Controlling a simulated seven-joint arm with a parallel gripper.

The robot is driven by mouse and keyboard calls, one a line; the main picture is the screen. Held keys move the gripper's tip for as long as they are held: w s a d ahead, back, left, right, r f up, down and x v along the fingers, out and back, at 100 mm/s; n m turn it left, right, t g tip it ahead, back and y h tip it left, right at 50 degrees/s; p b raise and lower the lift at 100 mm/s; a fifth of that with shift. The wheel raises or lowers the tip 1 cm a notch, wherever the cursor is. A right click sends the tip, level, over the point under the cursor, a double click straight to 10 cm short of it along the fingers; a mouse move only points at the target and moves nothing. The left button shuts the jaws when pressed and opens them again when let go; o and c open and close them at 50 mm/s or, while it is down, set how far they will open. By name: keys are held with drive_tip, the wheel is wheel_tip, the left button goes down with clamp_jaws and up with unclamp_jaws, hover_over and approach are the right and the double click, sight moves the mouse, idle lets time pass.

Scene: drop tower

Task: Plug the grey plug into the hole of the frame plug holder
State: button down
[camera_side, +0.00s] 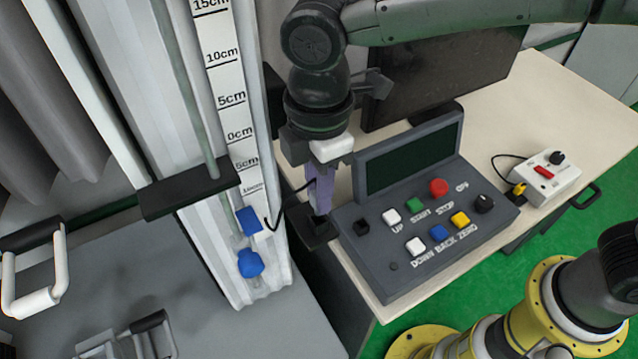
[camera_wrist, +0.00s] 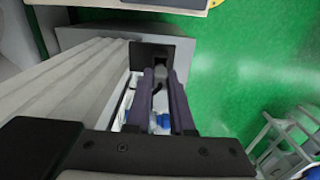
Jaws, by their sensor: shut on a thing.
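My gripper (camera_side: 319,204), with purple fingers, points down in the side view and is shut on the grey plug, which is mostly hidden by the fingers. In the wrist view, a dark bit of the plug (camera_wrist: 160,74) shows between the fingertips. A thin black cable runs from the blue part on the tower to the fingers. The black frame plug holder (camera_side: 303,229) sits right below the fingertips, at the table's left edge; it also shows in the wrist view (camera_wrist: 141,54). I cannot tell whether the plug is in the hole, which is hidden.
The control panel (camera_side: 400,262) with coloured buttons stands close to the right of my gripper. The white tower (camera_side: 232,120) with its scale rises at the left, with blue parts (camera_side: 250,263) low on it. A white box (camera_side: 548,177) with a yellow plug lies at the right.

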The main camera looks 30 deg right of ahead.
drive_tip(key=shift+f, duration=0.35)
drive_tip(key=shift+f, duration=1.05)
drive_tip(key=shift+f, duration=0.3)
drive_tip(key=c, duration=0.7)
unclamp_jaws()
wheel_tip(320, 180, up, 14)
drive_tip(key=shift+f, duration=0.1)
